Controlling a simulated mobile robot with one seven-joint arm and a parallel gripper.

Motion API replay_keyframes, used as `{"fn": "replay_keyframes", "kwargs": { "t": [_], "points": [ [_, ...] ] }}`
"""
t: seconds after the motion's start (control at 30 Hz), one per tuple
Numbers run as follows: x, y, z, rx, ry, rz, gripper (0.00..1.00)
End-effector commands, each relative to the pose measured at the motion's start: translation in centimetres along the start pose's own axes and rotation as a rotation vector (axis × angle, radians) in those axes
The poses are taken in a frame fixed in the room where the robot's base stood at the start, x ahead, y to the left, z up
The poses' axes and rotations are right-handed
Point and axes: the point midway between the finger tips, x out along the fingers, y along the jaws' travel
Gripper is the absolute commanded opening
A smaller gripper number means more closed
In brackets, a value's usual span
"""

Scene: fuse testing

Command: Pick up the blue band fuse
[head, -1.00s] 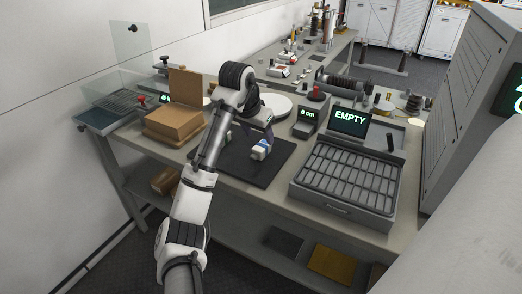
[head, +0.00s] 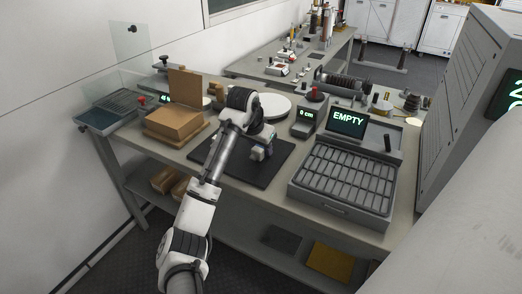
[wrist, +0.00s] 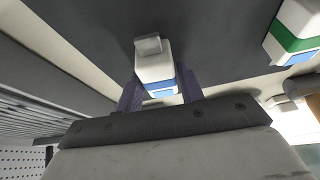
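The blue band fuse (wrist: 154,68), white with a blue band and a grey metal end, is between the two purple fingers of my gripper (wrist: 161,92) in the wrist view. The fingers stand apart, one on each side of it, and I see no clear grip. In the head view the fuse (head: 257,153) is on the black mat (head: 241,171), partly hidden below my gripper (head: 266,143). A white fuse with a green band (wrist: 292,36) is at the right of the wrist view, apart from my gripper.
A grey slotted tray (head: 347,179) and a screen reading EMPTY (head: 348,123) stand right of the mat. A small display (head: 307,115) and a white round plate (head: 273,105) are behind. Brown boxes (head: 174,123) stand to the left.

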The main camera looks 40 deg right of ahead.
Motion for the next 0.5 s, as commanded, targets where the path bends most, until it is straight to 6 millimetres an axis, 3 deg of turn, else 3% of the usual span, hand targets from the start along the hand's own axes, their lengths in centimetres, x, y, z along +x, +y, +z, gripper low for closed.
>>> {"fn": "replay_keyframes", "kwargs": {
  "t": [0.03,0.23,0.5],
  "points": [
    [-0.03,0.0,-0.01,0.0,0.0,0.0,0.31],
    [-0.08,0.0,-0.03,0.0,0.001,0.0,0.06],
    [-0.23,-0.01,-0.1,0.0,0.001,-0.001,0.06]
  ]
}}
